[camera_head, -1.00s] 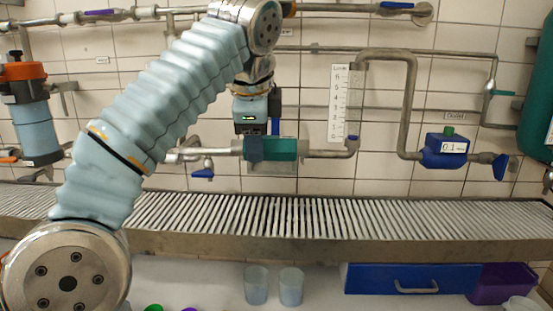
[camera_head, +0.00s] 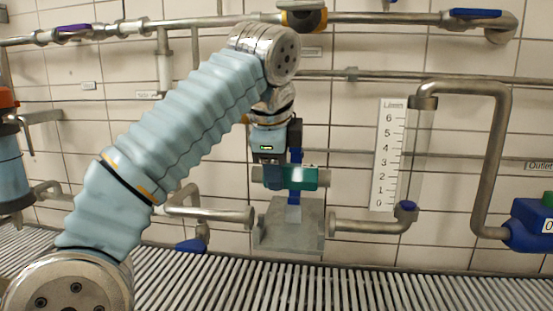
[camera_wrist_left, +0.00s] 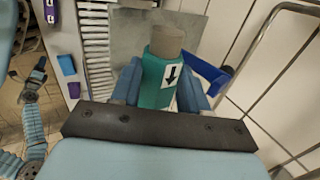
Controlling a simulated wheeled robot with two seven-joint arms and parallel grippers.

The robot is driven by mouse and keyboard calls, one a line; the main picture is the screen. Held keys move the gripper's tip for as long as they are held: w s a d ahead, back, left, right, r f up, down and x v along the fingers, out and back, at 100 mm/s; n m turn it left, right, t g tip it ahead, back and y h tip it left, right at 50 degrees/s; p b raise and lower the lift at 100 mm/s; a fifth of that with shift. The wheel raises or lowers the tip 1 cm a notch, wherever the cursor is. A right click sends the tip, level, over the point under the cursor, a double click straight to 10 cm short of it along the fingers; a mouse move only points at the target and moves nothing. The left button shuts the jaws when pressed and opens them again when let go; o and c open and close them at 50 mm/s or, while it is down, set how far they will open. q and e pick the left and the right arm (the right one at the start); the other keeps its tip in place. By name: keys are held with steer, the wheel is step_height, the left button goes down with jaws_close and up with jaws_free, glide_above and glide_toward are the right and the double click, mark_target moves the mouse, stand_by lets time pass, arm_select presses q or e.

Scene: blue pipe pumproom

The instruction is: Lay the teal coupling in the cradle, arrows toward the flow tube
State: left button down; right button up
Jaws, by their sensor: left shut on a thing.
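My left gripper (camera_head: 283,170) is shut on the teal coupling (camera_head: 303,178) and holds it level above the grey cradle (camera_head: 287,235). A gap shows between coupling and cradle. The cradle stands between two open pipe ends. The clear flow tube (camera_head: 418,150), beside a white scale, rises to the right of the cradle. In the left wrist view the coupling (camera_wrist_left: 158,85) sits between the blue fingers (camera_wrist_left: 160,92). Its white label has a black arrow pointing down the picture, away from the visible grey stub. My right gripper is out of view.
Left pipe end (camera_head: 240,216) and right pipe end (camera_head: 345,223) flank the cradle closely. A blue-handled valve (camera_head: 192,244) hangs at left. A slatted grating (camera_head: 330,285) runs below. A blue meter (camera_head: 530,228) is at far right. Tiled wall stands behind.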

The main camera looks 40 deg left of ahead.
arm_select(q)
steer(key=shift+f, duration=2.4)
steer(key=shift+f+b, duration=1.3)
steer(key=shift+f, duration=0.75)
steer(key=shift+c, duration=2.4)
jaws_free()
